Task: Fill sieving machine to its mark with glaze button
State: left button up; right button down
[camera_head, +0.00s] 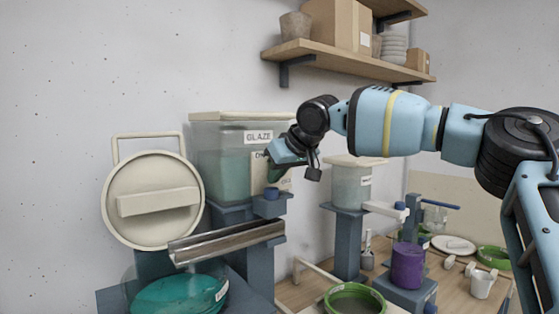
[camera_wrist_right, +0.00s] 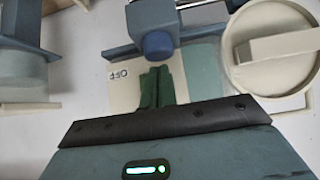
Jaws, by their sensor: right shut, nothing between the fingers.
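The glaze tank (camera_head: 222,170) is a clear box of teal glaze with a cream lid and a GLAZE label. A cream button panel (camera_head: 286,182) is on its front; ON shows in the head view. OFF shows on the panel in the wrist view (camera_wrist_right: 119,95). My right gripper (camera_head: 273,175) is shut and empty in front of the panel; its green fingers (camera_wrist_right: 157,85) cover part of it. I cannot tell whether they touch. A clear bowl with teal glaze (camera_head: 180,296), apparently the sieving machine, stands lower left. Its mark is not readable. My left gripper is out of view.
A metal chute (camera_head: 228,242) slopes below the tank above the bowl. A round cream lid (camera_head: 153,222) stands upright at left. A blue outlet (camera_head: 271,193) sits below the panel. A second tank (camera_head: 351,187), a purple container (camera_head: 408,266) and a green-rimmed bowl (camera_head: 354,299) crowd the right.

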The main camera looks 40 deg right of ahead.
jog(key=shift+f, duration=0.3)
